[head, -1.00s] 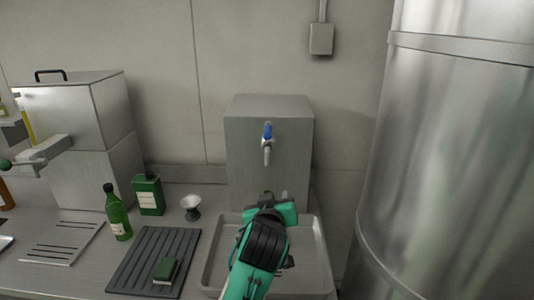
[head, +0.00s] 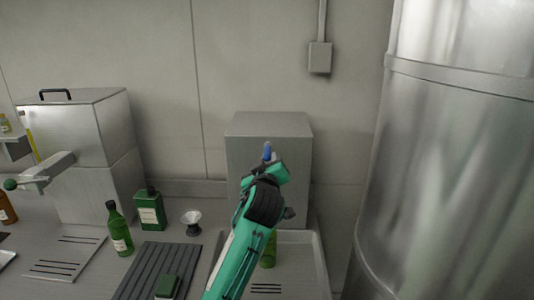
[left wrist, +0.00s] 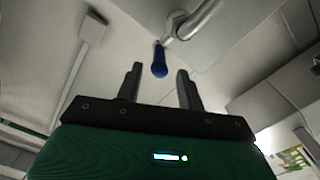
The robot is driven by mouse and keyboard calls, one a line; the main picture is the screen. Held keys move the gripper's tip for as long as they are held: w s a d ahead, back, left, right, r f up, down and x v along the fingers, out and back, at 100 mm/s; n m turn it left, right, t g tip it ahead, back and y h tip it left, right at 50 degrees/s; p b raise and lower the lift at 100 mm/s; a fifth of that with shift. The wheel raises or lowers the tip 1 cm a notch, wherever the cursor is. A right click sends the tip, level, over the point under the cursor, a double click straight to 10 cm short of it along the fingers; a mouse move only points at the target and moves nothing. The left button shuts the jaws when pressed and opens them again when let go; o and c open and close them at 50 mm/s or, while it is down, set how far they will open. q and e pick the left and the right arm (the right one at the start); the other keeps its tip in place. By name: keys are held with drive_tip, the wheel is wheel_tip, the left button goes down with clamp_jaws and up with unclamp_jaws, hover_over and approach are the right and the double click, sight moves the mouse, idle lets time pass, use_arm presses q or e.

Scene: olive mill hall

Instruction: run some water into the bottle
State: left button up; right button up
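A green bottle (head: 268,250) stands in the shallow grey tray (head: 318,262) below the tap, partly hidden by my left arm. The metal tank (head: 268,125) behind has a tap with a blue lever (head: 267,151); its spout is hidden in the head view. My left gripper (head: 272,166) is raised in front of the tap, close to the lever. In the left wrist view its two fingers (left wrist: 160,84) are apart with nothing between their pads; the blue lever (left wrist: 160,62) shows between and beyond the tips, beside the metal tap body (left wrist: 200,18). My right gripper is out of view.
Left of the tray are a ribbed dark mat (head: 150,272) with a green sponge-like block (head: 167,287), a small funnel (head: 192,222), a green tin (head: 150,210) and another green bottle (head: 119,230). A large steel cylinder (head: 450,170) stands on the right.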

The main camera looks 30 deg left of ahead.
sight(268, 152)
use_arm(q)
drive_tip(key=shift+p+x, duration=0.3)
drive_tip(key=shift+x, duration=1)
drive_tip(key=shift+c, duration=0.5)
clamp_jaws()
